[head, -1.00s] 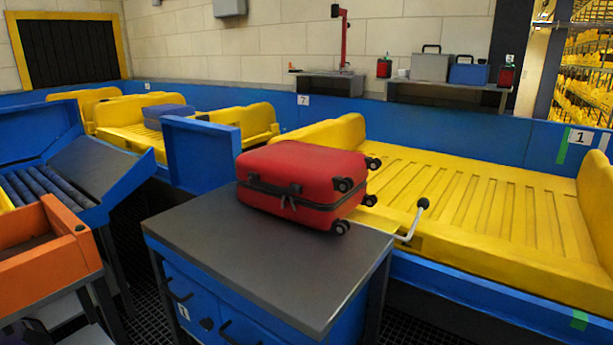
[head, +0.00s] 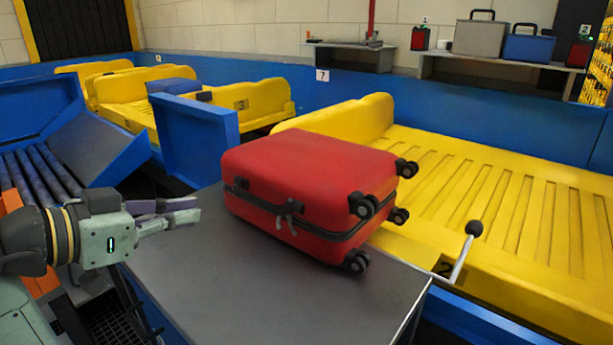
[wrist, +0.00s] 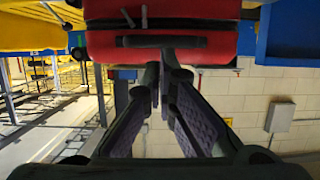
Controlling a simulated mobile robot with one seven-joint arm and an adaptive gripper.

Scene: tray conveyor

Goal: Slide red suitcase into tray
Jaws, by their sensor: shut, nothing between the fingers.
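The red suitcase (head: 310,185) lies flat on the grey top of a blue cabinet (head: 240,290), its black wheels to the right. Behind it to the right is the empty yellow tray (head: 490,205), with a ribbed floor and raised ends. My gripper (head: 198,211) is at the left of the cabinet top, shut and empty, its fingers pointing right toward the suitcase. A gap shows between the fingertips and the suitcase in the head view. In the wrist view, the suitcase (wrist: 160,50) is straight ahead of the closed fingertips (wrist: 165,70), with its handle and zip pulls visible.
A lever with a black knob (head: 473,229) stands at the tray's near edge. A blue upright panel (head: 197,140) is behind the suitcase to the left. A roller chute (head: 45,165) is at far left. Another yellow tray holds a blue case (head: 172,86).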

